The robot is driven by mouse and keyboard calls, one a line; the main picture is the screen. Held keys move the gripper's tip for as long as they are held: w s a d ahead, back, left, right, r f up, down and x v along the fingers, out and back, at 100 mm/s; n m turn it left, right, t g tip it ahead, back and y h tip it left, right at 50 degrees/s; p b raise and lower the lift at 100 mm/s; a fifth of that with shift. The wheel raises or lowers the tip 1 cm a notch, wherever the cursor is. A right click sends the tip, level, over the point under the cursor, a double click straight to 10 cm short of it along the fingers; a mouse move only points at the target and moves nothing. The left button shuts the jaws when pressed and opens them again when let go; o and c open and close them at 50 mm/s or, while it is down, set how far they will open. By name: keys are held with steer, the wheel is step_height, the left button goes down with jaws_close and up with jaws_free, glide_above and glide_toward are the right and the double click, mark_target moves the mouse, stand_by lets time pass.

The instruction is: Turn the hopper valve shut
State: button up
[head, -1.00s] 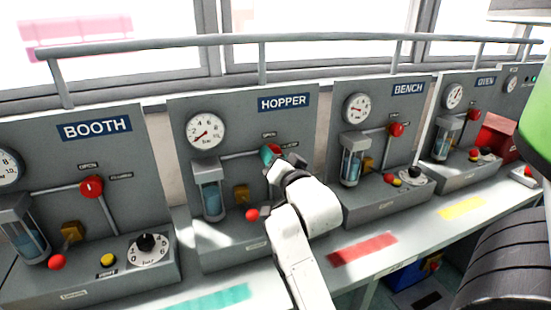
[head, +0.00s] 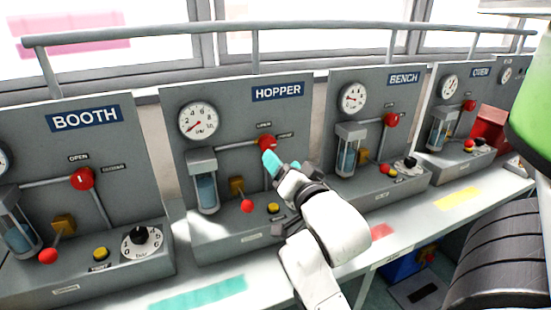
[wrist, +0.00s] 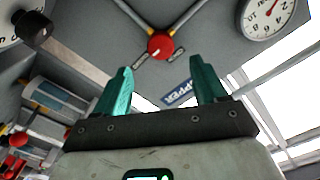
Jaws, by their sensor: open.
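The hopper valve is a round red knob (head: 267,143) on the grey HOPPER panel (head: 235,120), at the right end of a grey pipe. OPEN is printed above it and a second label to its right. In the wrist view the red knob (wrist: 160,44) is in full sight, with a small pale mark on its face too small to read surely. My gripper (head: 272,161) is open, its teal fingers just below and in front of the knob. In the wrist view my gripper (wrist: 163,76) has its fingers spread, with nothing between them, and the knob lies beyond the tips.
The HOPPER panel also has a gauge (head: 198,121), a sight glass (head: 204,185), a red-ended lever (head: 247,206) and a yellow button (head: 273,208). Similar BOOTH (head: 84,118) and BENCH (head: 403,79) panels stand either side. A grey rail (head: 300,34) runs above.

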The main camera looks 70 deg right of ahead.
steer(key=shift+p+v, duration=0.7)
steer(key=shift+v, duration=0.45)
